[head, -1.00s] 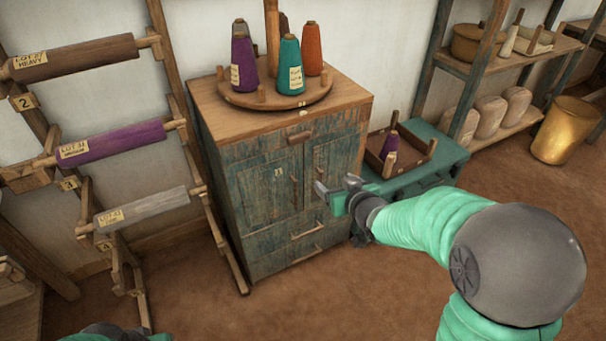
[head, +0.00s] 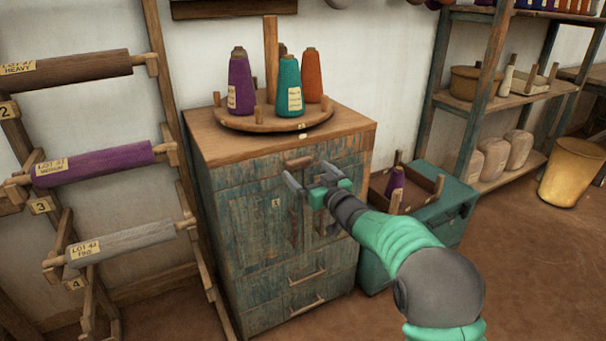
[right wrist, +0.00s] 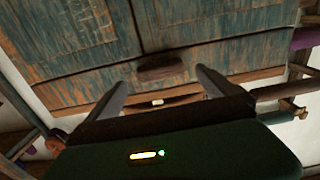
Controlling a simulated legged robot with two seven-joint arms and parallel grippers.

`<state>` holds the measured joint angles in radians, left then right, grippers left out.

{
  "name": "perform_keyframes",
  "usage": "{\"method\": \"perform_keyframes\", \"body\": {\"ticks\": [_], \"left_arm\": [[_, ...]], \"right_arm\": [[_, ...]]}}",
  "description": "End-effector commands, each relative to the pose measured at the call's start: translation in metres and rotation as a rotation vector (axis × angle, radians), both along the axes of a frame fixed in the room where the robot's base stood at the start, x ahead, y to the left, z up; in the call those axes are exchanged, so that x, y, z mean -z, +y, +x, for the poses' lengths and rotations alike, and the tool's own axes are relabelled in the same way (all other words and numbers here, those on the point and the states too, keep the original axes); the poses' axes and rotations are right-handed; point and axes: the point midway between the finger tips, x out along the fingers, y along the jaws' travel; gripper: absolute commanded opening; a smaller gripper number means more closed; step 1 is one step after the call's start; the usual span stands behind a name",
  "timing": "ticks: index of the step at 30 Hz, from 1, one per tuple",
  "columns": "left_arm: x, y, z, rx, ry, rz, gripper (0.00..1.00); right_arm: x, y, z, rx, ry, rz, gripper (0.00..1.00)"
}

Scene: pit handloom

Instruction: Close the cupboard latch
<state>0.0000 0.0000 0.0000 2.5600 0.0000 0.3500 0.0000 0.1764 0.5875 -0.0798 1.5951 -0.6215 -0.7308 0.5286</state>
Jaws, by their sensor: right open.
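The cupboard (head: 265,260) is worn blue-green wood with two doors above drawers. The doors look shut. Its latch is a short brown wooden bar (head: 298,163) lying roughly level near the top of the doors. In the right wrist view the latch (right wrist: 160,70) shows just beyond and between the fingertips, close to the door seam. My right gripper (head: 304,174) is open, in front of the upper doors and just below the latch in the head view. Its spread fingers (right wrist: 160,82) also show in the wrist view, with nothing between them. My left gripper is out of view.
A round wooden stand (head: 255,122) with yarn cones sits on the cupboard top. A teal chest (head: 420,215) with a tray stands close on the right. A rack of yarn rolls (head: 95,165) is on the left. The floor in front is clear.

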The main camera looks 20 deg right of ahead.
Motion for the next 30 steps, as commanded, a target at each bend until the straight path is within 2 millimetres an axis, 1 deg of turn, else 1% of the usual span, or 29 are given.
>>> {"method": "perform_keyframes", "body": {"ticks": [1, 3, 6, 9, 15, 27, 29, 30], "left_arm": [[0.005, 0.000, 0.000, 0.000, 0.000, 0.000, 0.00], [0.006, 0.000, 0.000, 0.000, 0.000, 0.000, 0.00], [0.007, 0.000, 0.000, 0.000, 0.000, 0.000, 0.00], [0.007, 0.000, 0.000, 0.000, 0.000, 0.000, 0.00], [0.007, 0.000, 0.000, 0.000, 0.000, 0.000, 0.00], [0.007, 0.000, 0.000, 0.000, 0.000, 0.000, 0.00], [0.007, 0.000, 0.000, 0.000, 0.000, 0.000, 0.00], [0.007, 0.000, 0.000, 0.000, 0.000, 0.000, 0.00]], "right_arm": [[0.003, 0.002, 0.010, -0.002, -0.001, 0.000, 0.98], [0.002, 0.003, 0.021, -0.001, -0.001, -0.001, 0.98], [0.000, 0.005, 0.029, 0.000, -0.001, 0.001, 0.98], [0.000, 0.005, 0.032, 0.001, 0.000, 0.000, 0.98], [-0.001, 0.005, 0.032, 0.001, 0.000, 0.000, 0.98], [-0.001, 0.005, 0.032, 0.001, 0.000, 0.000, 0.46], [-0.001, 0.005, 0.032, 0.001, 0.000, 0.000, 0.38], [-0.001, 0.005, 0.032, 0.001, 0.000, 0.000, 0.36]]}}
